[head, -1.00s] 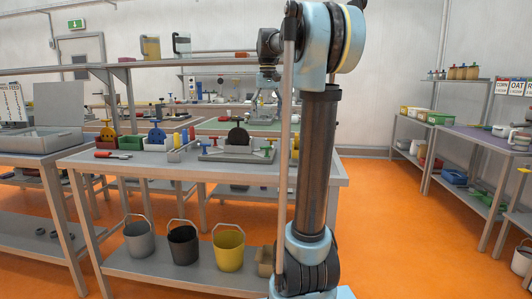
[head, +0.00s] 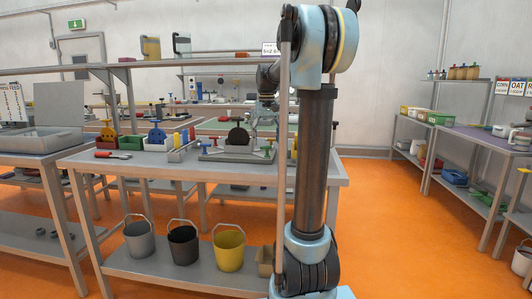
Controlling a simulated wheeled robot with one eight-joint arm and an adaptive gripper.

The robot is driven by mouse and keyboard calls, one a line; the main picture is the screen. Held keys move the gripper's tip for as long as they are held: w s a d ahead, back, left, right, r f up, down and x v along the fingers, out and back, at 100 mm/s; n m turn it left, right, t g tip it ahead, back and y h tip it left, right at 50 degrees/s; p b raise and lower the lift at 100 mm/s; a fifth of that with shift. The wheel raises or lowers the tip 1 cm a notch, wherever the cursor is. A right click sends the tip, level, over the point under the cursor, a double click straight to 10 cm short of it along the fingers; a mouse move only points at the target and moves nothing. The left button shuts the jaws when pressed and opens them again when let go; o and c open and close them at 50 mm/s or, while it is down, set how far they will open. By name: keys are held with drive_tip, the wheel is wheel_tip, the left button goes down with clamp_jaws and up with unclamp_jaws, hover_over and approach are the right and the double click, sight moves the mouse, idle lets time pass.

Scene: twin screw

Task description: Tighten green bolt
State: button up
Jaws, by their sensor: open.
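On the grey bench stands a fixture with a flat grey base (head: 212,157), a pale block and a dark disc (head: 238,136). A blue bolt (head: 204,147) stands at its left end. At its right end a small upright bolt (head: 270,143) looks green, though it is too small to see well. My gripper (head: 256,127) hangs from my arm just above the right part of the fixture, pointing down and open. It looks empty. Whether its fingers touch the green bolt cannot be told from this view. My own arm column hides the bench further right.
A shelf rail (head: 200,57) runs above the bench. Buckets stand on the lower shelf. The bench front is clear.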

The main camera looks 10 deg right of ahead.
sight(267, 149)
drive_tip(key=shift+f, duration=2.6)
drive_tip(key=c, duration=1)
